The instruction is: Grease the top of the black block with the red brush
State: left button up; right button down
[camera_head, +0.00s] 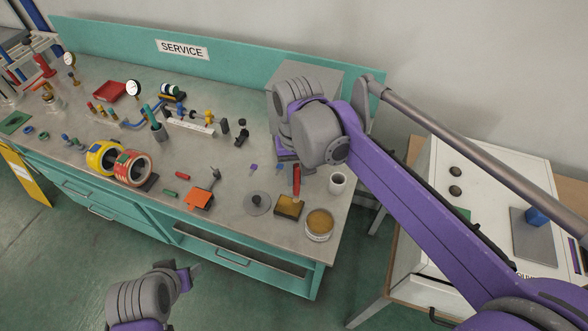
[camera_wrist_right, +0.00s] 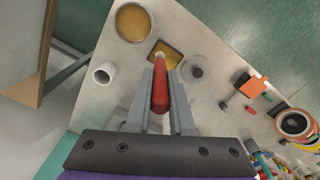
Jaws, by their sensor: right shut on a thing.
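The black block (camera_head: 289,207) lies near the bench's front right; its top looks amber-yellow inside a dark rim. It also shows in the right wrist view (camera_wrist_right: 172,50). The red brush (camera_head: 297,182) is upright above the block, its lower end at the block's top; I cannot tell whether it touches. My right gripper (camera_wrist_right: 160,82) is shut on the brush's red handle (camera_wrist_right: 160,95), one finger on each side. In the head view my right arm's wrist covers most of that gripper. My left gripper (camera_head: 188,272) is low in front of the bench, its jaws unclear.
An open tin of amber grease (camera_head: 319,223) stands right of the block, with a white cup (camera_head: 338,183) behind. A grey disc with a knob (camera_head: 257,204) lies left. Tape rolls (camera_head: 133,167) and an orange piece (camera_head: 199,199) are farther left. A grey box (camera_head: 330,82) stands behind.

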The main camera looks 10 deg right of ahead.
aim_at(296, 192)
jog(key=shift+s, duration=0.1)
jog(key=shift+w+f, duration=0.2)
jog(key=shift+f, duration=0.2)
notch_tip(296, 192, down, 4)
jog(key=b, duration=0.2)
jog(key=shift+f+b, duration=0.1)
jog(key=shift+b, duration=0.3)
jog(key=shift+w+f, duration=0.25)
jog(key=shift+f, duration=0.1)
pick_arm(q)
jog(key=f, duration=0.2)
jog(key=s+f, duration=0.1)
jog(key=f, duration=0.1)
jog(key=shift+f, duration=0.15)
jog(key=shift+s+f+b, duration=0.2)
jog(key=shift+f+b, duration=0.5)
pick_arm(e)
jog(key=shift+f, duration=0.95)
